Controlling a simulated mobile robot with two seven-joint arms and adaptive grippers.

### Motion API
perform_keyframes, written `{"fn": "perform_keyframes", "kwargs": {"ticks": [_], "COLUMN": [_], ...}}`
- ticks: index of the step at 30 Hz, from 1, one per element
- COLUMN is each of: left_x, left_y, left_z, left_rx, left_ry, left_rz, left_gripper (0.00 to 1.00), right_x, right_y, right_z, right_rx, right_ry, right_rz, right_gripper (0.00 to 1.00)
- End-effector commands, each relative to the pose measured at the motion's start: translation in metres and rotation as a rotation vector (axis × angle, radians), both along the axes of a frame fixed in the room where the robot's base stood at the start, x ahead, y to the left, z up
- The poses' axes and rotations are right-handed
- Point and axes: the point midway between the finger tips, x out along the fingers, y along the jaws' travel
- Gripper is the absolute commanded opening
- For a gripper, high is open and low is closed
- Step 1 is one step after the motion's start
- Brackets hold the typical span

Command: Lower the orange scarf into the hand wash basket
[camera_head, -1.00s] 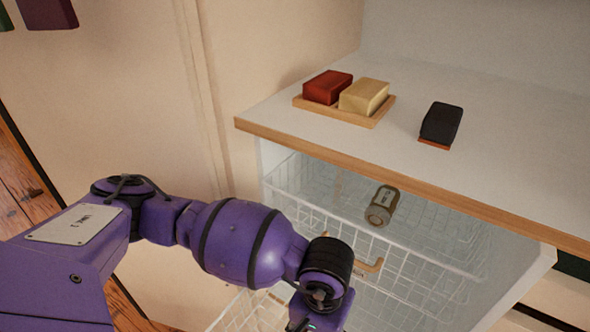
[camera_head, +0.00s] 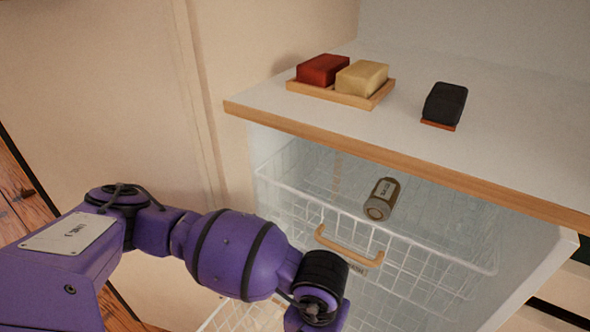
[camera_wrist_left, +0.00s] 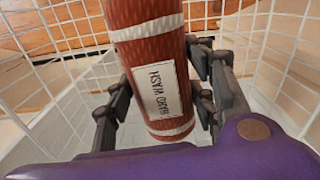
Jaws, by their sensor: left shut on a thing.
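A rolled rust-orange scarf (camera_wrist_left: 148,65) with white bands and a "HAND WASH" label is in the left wrist view. My left gripper (camera_wrist_left: 162,85) is shut on it, with dark fingers on both sides. White wire basket walls (camera_wrist_left: 268,50) surround the scarf and fingers. In the head view, part of a lower wire basket (camera_head: 222,318) shows at the bottom edge. The scarf and left fingertips are out of that view, below my purple wrist (camera_head: 322,285). Whether the scarf touches the basket floor cannot be told. My right gripper is not in view.
An upper wire basket (camera_head: 430,265) with a wooden handle (camera_head: 347,245) holds a grey labelled roll (camera_head: 381,198). It sits close to my wrist. Above, a white shelf top (camera_head: 420,150) carries red and cream blocks on a wooden tray (camera_head: 345,97) and a dark block (camera_head: 444,104).

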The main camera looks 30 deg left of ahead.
Motion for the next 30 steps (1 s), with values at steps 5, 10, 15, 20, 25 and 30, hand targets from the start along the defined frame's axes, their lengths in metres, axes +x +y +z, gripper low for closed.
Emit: {"fn": "perform_keyframes", "kwargs": {"ticks": [5, 10, 15, 20, 25, 30], "left_x": [0.002, 0.002, 0.002, 0.002, 0.002, 0.002], "left_y": [-0.001, -0.001, -0.001, -0.001, -0.001, -0.001], "left_z": [-0.009, -0.018, -0.026, -0.034, -0.043, -0.047], "left_rx": [-0.001, -0.001, -0.001, -0.002, -0.002, -0.002], "left_ry": [-0.004, -0.005, -0.005, -0.004, -0.004, -0.004], "left_rz": [-0.001, -0.001, -0.001, -0.001, -0.001, -0.001], "left_gripper": [0.21, 0.21, 0.21, 0.21, 0.21, 0.21], "right_x": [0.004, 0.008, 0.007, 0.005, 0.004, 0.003], "right_y": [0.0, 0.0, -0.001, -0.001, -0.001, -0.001], "right_z": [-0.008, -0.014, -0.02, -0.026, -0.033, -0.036], "right_rx": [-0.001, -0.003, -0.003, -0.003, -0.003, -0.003], "right_ry": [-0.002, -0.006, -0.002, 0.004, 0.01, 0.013], "right_rz": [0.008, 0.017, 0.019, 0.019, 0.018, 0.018], "right_gripper": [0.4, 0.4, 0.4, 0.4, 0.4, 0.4]}}
